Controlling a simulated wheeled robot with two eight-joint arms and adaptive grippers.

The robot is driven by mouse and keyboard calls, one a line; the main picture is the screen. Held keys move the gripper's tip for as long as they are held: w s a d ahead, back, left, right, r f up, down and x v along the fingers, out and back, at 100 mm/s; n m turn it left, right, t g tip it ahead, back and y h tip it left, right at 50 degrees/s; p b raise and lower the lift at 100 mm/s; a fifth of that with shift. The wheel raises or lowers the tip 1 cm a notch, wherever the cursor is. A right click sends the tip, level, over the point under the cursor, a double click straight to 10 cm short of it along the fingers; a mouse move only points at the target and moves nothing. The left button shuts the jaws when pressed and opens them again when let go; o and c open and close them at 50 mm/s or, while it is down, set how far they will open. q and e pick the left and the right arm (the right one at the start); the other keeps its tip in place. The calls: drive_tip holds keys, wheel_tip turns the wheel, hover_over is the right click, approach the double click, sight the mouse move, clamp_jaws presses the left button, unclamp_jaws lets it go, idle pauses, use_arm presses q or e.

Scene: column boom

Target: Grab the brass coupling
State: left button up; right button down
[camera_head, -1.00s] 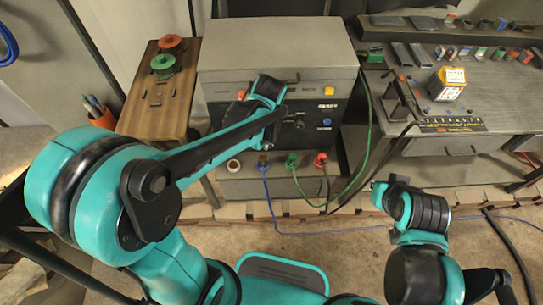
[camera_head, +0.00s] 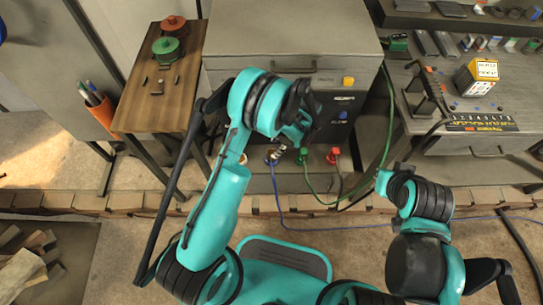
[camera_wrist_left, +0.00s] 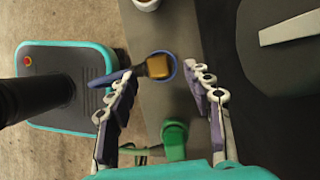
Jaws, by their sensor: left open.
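The brass coupling (camera_wrist_left: 158,66) shows in the left wrist view as a small brownish-gold block within a blue ring. In the head view only the blue part around it (camera_head: 271,160) shows clearly, low on the front of the grey cabinet. My left gripper (camera_head: 281,151) reaches down over it there. In the left wrist view the left gripper (camera_wrist_left: 160,76) is open, with the coupling between the lines of its two fingers and nothing held. My right arm's end (camera_head: 394,178) is folded at the lower right; its fingers cannot be made out.
A green connector (camera_wrist_left: 174,138) sits close to the coupling, with a red one (camera_head: 333,155) farther right. A white cup-like fitting (camera_wrist_left: 146,3) is on the other side. Blue and green cables run near the floor. A wooden bench (camera_head: 160,90) stands left, a grey workbench (camera_head: 470,145) right.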

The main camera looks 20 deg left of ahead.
sight(271, 151)
use_arm(q)
drive_tip(key=b+x, duration=0.2)
drive_tip(key=x, duration=0.2)
drive_tip(key=shift+s, duration=0.1)
drive_tip(key=shift+a+f, duration=0.15)
drive_tip(key=shift+f, duration=0.25)
drive_tip(key=shift+r, duration=0.1)
drive_tip(key=shift+c, duration=0.9)
clamp_jaws()
drive_tip(key=shift+r, duration=0.15)
